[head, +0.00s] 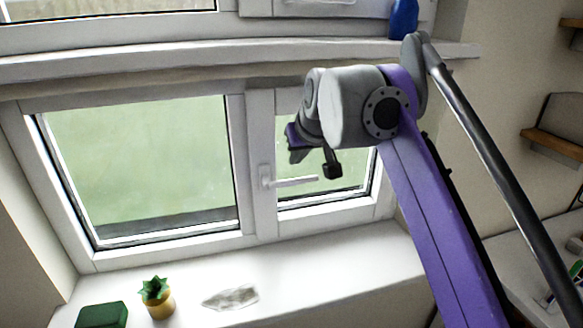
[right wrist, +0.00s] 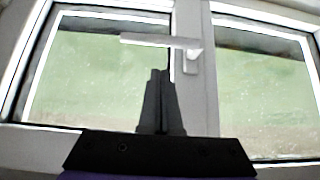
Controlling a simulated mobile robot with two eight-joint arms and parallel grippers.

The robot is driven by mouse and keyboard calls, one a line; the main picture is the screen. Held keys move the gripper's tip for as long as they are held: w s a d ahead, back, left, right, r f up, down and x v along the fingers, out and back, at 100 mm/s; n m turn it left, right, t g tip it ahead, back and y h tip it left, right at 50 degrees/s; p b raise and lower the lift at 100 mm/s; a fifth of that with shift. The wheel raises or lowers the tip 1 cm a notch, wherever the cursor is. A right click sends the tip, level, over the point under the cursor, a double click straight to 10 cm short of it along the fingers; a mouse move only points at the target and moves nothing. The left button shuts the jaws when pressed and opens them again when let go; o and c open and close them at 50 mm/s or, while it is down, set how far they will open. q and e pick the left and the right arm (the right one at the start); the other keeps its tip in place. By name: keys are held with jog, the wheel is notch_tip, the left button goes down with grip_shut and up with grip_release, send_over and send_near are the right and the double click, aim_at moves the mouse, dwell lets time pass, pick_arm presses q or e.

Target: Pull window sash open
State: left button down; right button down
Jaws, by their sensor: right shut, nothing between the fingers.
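The white window sash (head: 263,130) is the narrower right-hand pane and looks flush in its frame. Its white handle (head: 296,182) sits on the sash's left upright, with the lever lying horizontal and pointing right. In the right wrist view the handle (right wrist: 160,41) appears turned round, its lever pointing left. My right gripper (head: 297,156) is in front of the sash, above the handle in the head view. Its dark fingers (right wrist: 160,75) are together and empty, tips just short of the lever in the picture. Contact cannot be told. My left gripper is out of view.
A blue object (head: 403,18) stands on the upper ledge (head: 200,52). Wooden shelves (head: 553,143) are on the right wall.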

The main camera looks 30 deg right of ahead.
jog(key=w+d+r, duration=0.1)
jog(key=r, duration=0.1)
jog(key=b, duration=0.1)
send_near(287, 169)
jog(key=x, duration=0.4)
jog(key=shift+w+d+f, duration=0.1)
jog(key=shift+w+f, duration=0.1)
jog(key=shift+f, duration=0.15)
jog(key=s, duration=0.3)
jog(key=shift+s+a+f, duration=0.2)
jog(key=shift+s+a, duration=0.1)
jog(key=shift+a, duration=0.05)
jog(key=shift+s, duration=0.1)
